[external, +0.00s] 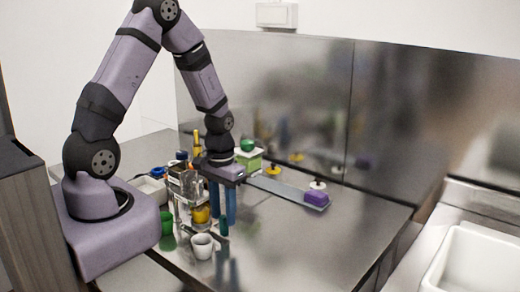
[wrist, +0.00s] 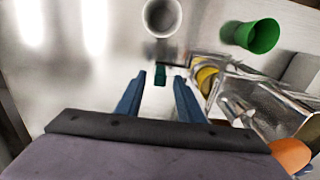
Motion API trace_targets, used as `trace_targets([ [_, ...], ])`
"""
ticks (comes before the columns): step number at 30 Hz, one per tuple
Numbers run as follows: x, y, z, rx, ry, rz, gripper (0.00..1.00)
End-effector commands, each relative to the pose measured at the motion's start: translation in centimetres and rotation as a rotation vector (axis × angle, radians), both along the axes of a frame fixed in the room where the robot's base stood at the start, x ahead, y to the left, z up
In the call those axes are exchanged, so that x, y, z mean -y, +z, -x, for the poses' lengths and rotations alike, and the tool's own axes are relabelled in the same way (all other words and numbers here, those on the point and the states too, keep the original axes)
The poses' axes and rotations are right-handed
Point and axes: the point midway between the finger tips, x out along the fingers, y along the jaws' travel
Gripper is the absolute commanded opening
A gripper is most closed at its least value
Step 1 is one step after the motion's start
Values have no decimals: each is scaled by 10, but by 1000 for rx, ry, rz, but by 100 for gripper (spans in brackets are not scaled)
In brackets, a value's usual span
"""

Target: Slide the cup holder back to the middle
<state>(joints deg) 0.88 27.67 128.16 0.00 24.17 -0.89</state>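My gripper (external: 223,212) points down at the table's middle, with its two blue fingers apart. In the wrist view my gripper (wrist: 158,80) is open, with a small dark green piece (wrist: 160,74) just beyond the fingertips. A clear, shiny rack (external: 184,190), which looks like the cup holder, stands left of the fingers. It also shows right of the fingers in the wrist view (wrist: 245,95), close to one finger; I cannot tell if they touch. A yellow rounded thing (external: 201,215) sits at its near end. A white cup (external: 202,246) and a green cup (external: 166,225) are nearby.
Behind my gripper, a flat grey strip (external: 278,188) carries a purple block (external: 317,198) and a green box (external: 249,160). A metal splashback (external: 310,100) closes the back. A white sink (external: 480,262) is at right. The metal table's front right is clear.

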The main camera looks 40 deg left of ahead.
Motion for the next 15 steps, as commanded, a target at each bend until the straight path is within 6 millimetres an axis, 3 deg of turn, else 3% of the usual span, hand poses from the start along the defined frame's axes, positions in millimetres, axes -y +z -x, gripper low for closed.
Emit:
trace_targets([
  [6,0,-18,0,-2,0,0,34],
  [15,0,-24,0,1,0,0,34],
])
